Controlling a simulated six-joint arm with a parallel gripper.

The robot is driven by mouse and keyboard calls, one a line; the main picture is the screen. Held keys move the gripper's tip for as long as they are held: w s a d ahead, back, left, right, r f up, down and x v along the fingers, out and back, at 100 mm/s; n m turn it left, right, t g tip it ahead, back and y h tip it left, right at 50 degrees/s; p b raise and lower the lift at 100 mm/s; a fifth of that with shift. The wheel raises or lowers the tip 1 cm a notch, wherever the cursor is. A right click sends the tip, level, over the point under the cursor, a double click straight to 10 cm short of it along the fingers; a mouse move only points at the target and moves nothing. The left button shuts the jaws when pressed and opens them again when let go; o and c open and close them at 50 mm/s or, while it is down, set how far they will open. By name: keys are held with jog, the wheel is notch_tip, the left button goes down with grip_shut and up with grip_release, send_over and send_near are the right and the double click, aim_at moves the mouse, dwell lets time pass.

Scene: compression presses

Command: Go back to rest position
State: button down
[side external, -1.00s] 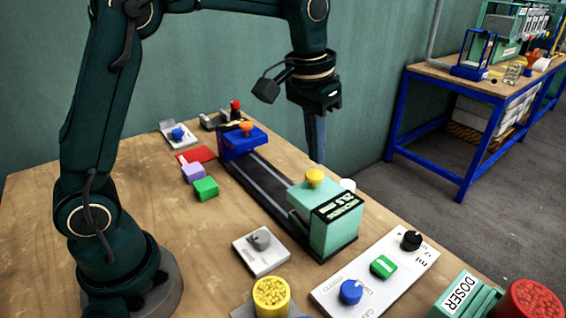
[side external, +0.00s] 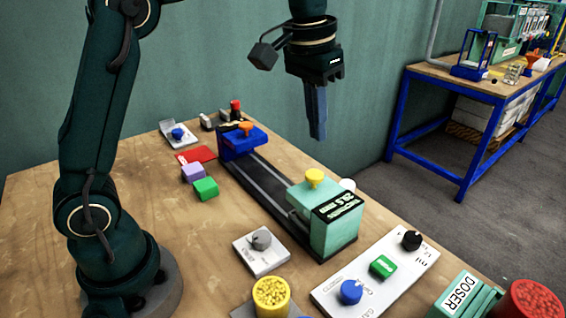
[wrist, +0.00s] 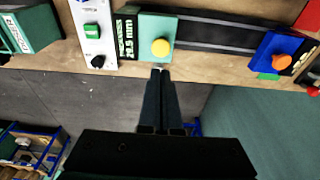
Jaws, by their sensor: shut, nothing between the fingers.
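My gripper (side external: 318,138) hangs fingers-down in the side external view, in the air beyond the press and near the green wall. Its fingers are together and empty, and they also show shut in the wrist view (wrist: 161,72). The compression press has a teal block with a yellow knob (side external: 315,177) and a display at the near end of a dark rail. A blue block with an orange knob (side external: 243,143) sits at the far end. The fingertips are apart from the press.
A white panel (side external: 328,291) with blue, green and black controls lies at the front. A grey-knob switch (side external: 261,240), a yellow-filled cup (side external: 271,296), and purple and green blocks (side external: 205,188) stand on the wooden table. A blue-legged bench (side external: 462,150) is at the right.

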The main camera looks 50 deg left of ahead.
jog(key=s+r+t, duration=0.2)
jog(key=s+r, duration=0.2)
jog(key=s, duration=0.4)
jog(key=s+f+t, duration=0.1)
jog(key=s+f, duration=0.7)
jog(key=s, duration=0.1)
jog(key=shift+a+t, duration=0.25)
jog(key=shift+t, duration=0.05)
jog(key=shift+f, duration=0.1)
dwell(0.6)
